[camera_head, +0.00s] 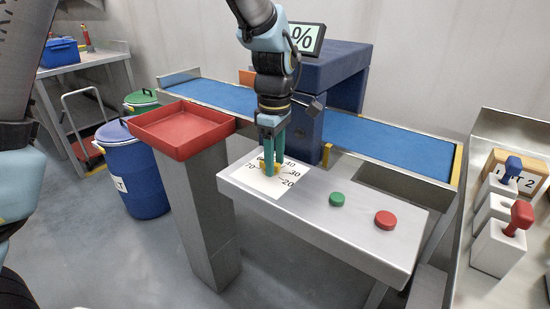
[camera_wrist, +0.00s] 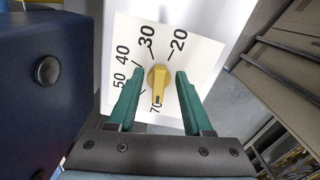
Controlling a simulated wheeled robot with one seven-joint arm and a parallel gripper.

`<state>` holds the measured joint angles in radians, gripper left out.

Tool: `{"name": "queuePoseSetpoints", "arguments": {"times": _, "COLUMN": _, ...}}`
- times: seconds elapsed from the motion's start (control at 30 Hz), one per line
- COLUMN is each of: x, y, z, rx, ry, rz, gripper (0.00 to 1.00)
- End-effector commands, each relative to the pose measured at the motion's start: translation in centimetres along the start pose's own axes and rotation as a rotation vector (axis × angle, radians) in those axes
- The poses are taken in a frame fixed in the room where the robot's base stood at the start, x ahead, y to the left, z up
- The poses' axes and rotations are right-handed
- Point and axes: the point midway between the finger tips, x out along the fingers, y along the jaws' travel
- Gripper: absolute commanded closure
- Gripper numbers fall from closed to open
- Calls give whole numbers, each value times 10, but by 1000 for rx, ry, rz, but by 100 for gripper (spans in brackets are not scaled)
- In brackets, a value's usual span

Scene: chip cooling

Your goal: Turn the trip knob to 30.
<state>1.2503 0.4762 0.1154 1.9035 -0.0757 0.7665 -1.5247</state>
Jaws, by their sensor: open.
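The yellow trip knob (camera_wrist: 159,78) sits on a white dial plate (camera_wrist: 195,50) with numbers 20, 30, 40, 50 and 70 readable around it. A dark mark on the knob faces down in the wrist view, near the 70. My gripper (camera_wrist: 160,73) is open, with one green finger on each side of the knob; I cannot tell whether either finger touches it. In the head view my gripper (camera_head: 269,172) points down at the dial plate (camera_head: 255,184) and partly hides the knob (camera_head: 263,166).
The dial lies on a grey metal console (camera_head: 330,220) with a green button (camera_head: 337,199) and a red button (camera_head: 385,219) to its right. A red tray (camera_head: 185,128) stands left. Behind are a blue conveyor (camera_head: 400,147) and a blue housing (camera_head: 335,68) with a display.

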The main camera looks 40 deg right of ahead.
Motion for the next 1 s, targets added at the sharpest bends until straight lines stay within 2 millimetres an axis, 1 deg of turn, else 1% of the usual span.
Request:
{"name": "queuePoseSetpoints", "arguments": {"times": 0.1, "x": 0, "y": 0, "z": 0, "rx": 0, "ry": 0, "rz": 0, "gripper": 50}}
{"name": "queuePoseSetpoints", "arguments": {"times": 0.13, "x": 0, "y": 0, "z": 0, "rx": 0, "ry": 0, "rz": 0, "gripper": 52}}
{"name": "queuePoseSetpoints", "arguments": {"times": 0.5, "x": 0, "y": 0, "z": 0, "rx": 0, "ry": 0, "rz": 0, "gripper": 94}}
{"name": "queuePoseSetpoints", "arguments": {"times": 0.57, "x": 0, "y": 0, "z": 0, "rx": 0, "ry": 0, "rz": 0, "gripper": 100}}
{"name": "queuePoseSetpoints", "arguments": {"times": 1.0, "x": 0, "y": 0, "z": 0, "rx": 3, "ry": 0, "rz": 0, "gripper": 100}}
